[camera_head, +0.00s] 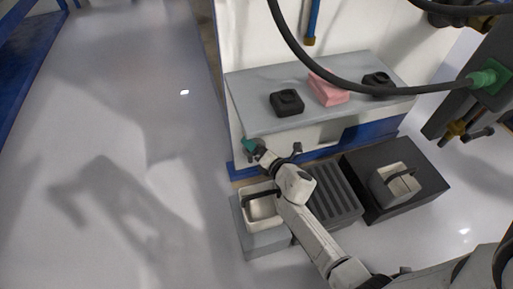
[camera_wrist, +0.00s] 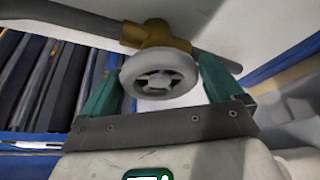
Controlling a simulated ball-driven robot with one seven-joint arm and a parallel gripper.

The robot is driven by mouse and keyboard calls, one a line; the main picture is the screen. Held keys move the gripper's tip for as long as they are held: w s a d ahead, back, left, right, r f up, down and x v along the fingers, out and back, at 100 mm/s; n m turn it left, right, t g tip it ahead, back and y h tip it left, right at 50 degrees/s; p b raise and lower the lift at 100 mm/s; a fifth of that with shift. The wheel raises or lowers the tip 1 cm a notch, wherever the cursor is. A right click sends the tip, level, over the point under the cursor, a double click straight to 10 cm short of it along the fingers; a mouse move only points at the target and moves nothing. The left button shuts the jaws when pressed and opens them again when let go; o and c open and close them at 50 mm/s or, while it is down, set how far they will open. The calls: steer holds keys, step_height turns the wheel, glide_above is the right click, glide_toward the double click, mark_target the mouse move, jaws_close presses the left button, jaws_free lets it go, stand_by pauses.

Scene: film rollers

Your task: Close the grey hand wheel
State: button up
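The grey hand wheel (camera_wrist: 159,80) shows in the wrist view, round with spokes, on a brass valve body (camera_wrist: 157,36) set in a grey pipe. My gripper (camera_wrist: 158,88) has its two green fingers apart, one on each side of the wheel. The wheel lies between or just beyond the fingertips; I cannot tell whether they touch it. In the head view my gripper (camera_head: 250,145) is at the front left corner of the grey shelf, low beside the white cabinet. The wheel is hidden there.
A black hose (camera_head: 345,84) hangs across. The floor at left is clear.

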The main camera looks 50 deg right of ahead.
steer(key=shift+o, duration=0.4)
steer(key=p+v, duration=0.2)
steer(key=v, duration=0.8)
steer(key=shift+s, duration=0.4)
steer(key=shift+a, duration=0.15)
steer(key=s+d+m+g+h, duration=0.2)
steer(key=s+m+g+h, duration=0.3)
steer(key=m, duration=0.9)
steer(key=s+a+r+m+g+y, duration=0.2)
steer(key=s+a+m+g+y, duration=0.7)
steer(key=a, duration=0.5)
step_height(320, 180, up, 34)
steer(key=n+p, duration=0.1)
steer(key=p, duration=3.3)
steer(key=shift+s, duration=0.35)
